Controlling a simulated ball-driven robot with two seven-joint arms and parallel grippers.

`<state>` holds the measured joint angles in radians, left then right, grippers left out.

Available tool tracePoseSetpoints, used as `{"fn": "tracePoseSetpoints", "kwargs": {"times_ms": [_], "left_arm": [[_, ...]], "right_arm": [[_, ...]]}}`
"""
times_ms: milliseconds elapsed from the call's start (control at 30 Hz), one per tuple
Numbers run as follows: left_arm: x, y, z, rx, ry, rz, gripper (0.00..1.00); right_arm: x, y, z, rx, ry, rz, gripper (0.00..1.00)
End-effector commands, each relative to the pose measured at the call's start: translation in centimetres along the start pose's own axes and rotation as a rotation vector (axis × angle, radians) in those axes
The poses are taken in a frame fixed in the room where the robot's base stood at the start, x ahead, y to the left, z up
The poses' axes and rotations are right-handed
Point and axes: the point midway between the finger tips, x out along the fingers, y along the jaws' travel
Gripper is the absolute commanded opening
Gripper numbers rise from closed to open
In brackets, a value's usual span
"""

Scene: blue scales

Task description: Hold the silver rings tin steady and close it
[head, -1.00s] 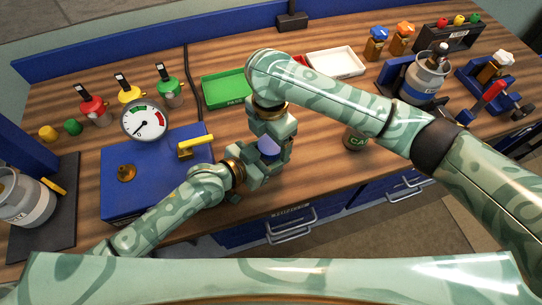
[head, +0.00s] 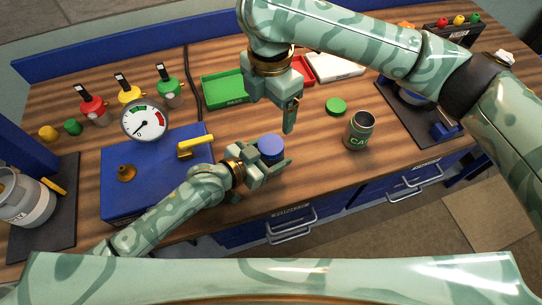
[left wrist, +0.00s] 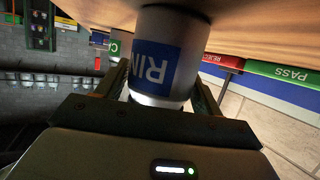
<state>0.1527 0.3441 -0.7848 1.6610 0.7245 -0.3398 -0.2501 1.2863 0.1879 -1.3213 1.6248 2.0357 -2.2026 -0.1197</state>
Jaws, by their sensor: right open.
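The silver rings tin (left wrist: 158,60) stands upright on the bench, its blue label showing part of its name in the left wrist view. Its blue lid (head: 271,146) lies on top in the head view; whether it is fully down I cannot tell, and the tin's lid end is hidden in the left wrist view. My left gripper (head: 268,172) is shut on the tin, one finger on each side, also in the left wrist view (left wrist: 162,82). My right gripper (head: 289,127) is open and empty, above and behind the lid, apart from it.
An open green-labelled tin (head: 358,132) stands to the right, with a green lid (head: 336,106) behind it. A green tray (head: 224,90), a red tray (head: 303,70) and a white tray (head: 337,67) lie at the back. A blue gauge box (head: 145,195) stands left.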

Motion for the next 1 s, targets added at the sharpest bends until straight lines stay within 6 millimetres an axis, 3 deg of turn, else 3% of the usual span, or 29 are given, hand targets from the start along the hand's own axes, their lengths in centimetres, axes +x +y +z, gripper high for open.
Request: {"fn": "tracePoseSetpoints", "kwargs": {"times_ms": [333, 467, 1000], "left_arm": [[-0.1, 0.0, 0.0, 0.0, 0.0, 0.0, 0.82], [-1.1, 0.0, 0.0, 0.0, 0.0, -0.001, 0.82], [-13.1, 0.0, 0.0, 0.001, -0.003, 0.0, 0.82]], "right_arm": [[0.0, 0.0, 0.0, 0.0, 0.0, 0.0, 0.81], [-0.3, 0.0, 0.0, 0.0, -0.001, 0.001, 0.81], [-2.6, -0.1, -0.1, 0.0, -0.005, 0.007, 0.81]]}}
